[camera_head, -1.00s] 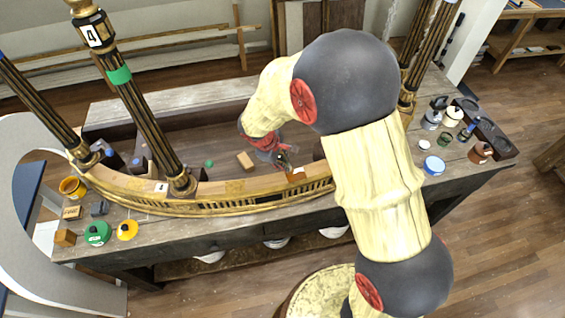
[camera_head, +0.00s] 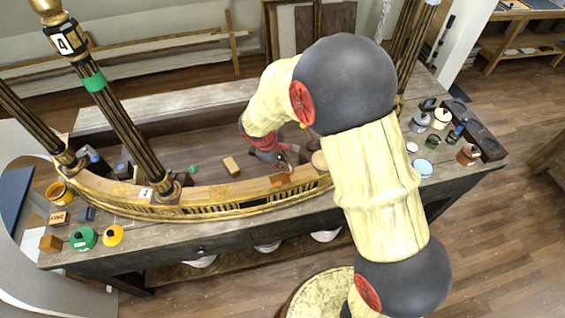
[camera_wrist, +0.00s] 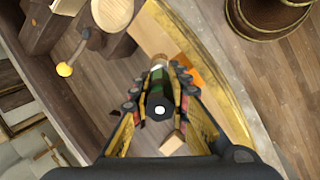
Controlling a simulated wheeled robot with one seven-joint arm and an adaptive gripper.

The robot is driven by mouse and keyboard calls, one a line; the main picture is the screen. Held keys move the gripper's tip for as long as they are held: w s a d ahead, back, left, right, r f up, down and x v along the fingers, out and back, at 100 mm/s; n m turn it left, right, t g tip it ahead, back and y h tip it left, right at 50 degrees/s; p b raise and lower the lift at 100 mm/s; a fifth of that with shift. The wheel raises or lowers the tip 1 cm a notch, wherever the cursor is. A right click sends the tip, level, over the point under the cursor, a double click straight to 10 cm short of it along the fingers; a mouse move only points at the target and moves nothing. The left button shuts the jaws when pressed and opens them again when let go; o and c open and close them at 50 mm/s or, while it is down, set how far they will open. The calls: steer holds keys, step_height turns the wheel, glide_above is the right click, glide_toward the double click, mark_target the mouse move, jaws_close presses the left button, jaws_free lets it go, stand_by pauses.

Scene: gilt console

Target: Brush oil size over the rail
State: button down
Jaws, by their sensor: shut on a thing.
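The rail (camera_head: 230,196) is a long curved piece with a pale wooden top and a gilt, pierced front, lying along the front of the worktop. An orange-brown patch (camera_head: 280,180) shows on its top near my gripper (camera_head: 282,164). In the wrist view, my gripper (camera_wrist: 160,90) is shut on a dark, round-handled tool with a green band (camera_wrist: 157,100), apparently the brush, seen nearly end-on. Its far end points toward the rail's pale top (camera_wrist: 160,36), beside the orange patch (camera_wrist: 190,68). I cannot tell whether its tip touches the rail.
Black-and-gilt columns (camera_head: 118,110) rise at the left. A green-lidded jar (camera_head: 83,238), a yellow pot (camera_head: 112,235) and small blocks stand front left. Several jars and a dark tray (camera_head: 475,130) stand at the right. A wooden block (camera_head: 231,166) lies behind the rail.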

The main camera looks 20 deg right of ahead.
steer(key=shift+d+r+p, duration=0.15)
steer(key=shift+r+p, duration=0.05)
steer(key=shift+p, duration=0.1)
steer(key=shift+p+v, duration=0.35)
steer(key=shift+v, duration=0.45)
steer(key=shift+w+d+r+p, duration=0.1)
steer(key=shift+r+p, duration=0.85)
steer(key=shift+r, duration=0.5)
steer(key=shift+w+r+p, duration=0.1)
steer(key=shift+r+p, duration=0.85)
steer(key=shift+r, duration=0.5)
steer(key=shift+s+f, duration=0.1)
